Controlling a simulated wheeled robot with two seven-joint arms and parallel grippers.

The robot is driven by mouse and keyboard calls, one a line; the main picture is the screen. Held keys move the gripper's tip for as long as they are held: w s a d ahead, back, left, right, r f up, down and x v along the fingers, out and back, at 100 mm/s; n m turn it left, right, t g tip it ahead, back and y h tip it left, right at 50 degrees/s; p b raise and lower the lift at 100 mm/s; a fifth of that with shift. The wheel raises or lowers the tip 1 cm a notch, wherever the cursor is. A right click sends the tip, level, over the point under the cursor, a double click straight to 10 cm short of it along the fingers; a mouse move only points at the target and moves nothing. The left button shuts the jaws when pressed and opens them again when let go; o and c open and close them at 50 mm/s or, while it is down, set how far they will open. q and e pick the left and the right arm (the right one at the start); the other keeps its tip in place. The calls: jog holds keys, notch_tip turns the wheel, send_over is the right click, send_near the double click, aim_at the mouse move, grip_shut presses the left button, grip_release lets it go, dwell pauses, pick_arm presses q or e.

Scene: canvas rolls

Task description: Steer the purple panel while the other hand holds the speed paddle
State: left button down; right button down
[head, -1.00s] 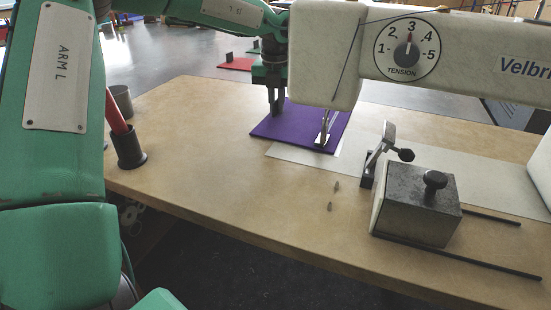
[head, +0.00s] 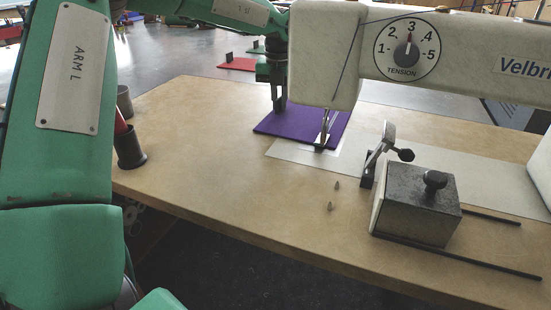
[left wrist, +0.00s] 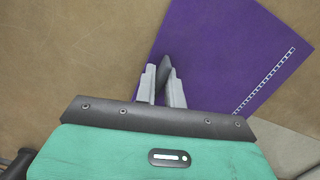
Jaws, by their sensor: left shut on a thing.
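The purple panel (head: 300,121) lies flat on the sewing table, its near right corner under the needle and presser foot (head: 322,135). In the left wrist view the panel (left wrist: 215,60) shows a pale ladder-like stitch line (left wrist: 265,80) near one edge. My right gripper is not in view. I cannot pick out the speed paddle for certain; a tilted grey metal plate with a black knob (head: 388,135) stands right of the needle.
The white machine head (head: 325,60) hangs over the panel. A dark block with a knob (head: 420,205) and two rods stands at the right. Dark cups (head: 130,150) stand at the left. The table's front middle (head: 220,180) is mostly clear, with two small pegs.

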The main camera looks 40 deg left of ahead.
pick_arm(q)
jog(key=shift+w, duration=0.5)
jog(key=shift+s+d+n, duration=0.1)
jog(key=shift+d+n, duration=0.1)
jog(key=shift+n, duration=0.3)
jog(key=c, duration=1.1)
grip_release()
jog(key=shift+d, duration=0.1)
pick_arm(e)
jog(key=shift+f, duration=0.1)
pick_arm(q)
jog(key=shift+o, duration=0.5)
jog(key=o, duration=0.6)
jog(key=shift+c, duration=0.2)
jog(key=shift+r, duration=0.1)
notch_tip(320, 180, up, 5)
jog(key=p, duration=0.5)
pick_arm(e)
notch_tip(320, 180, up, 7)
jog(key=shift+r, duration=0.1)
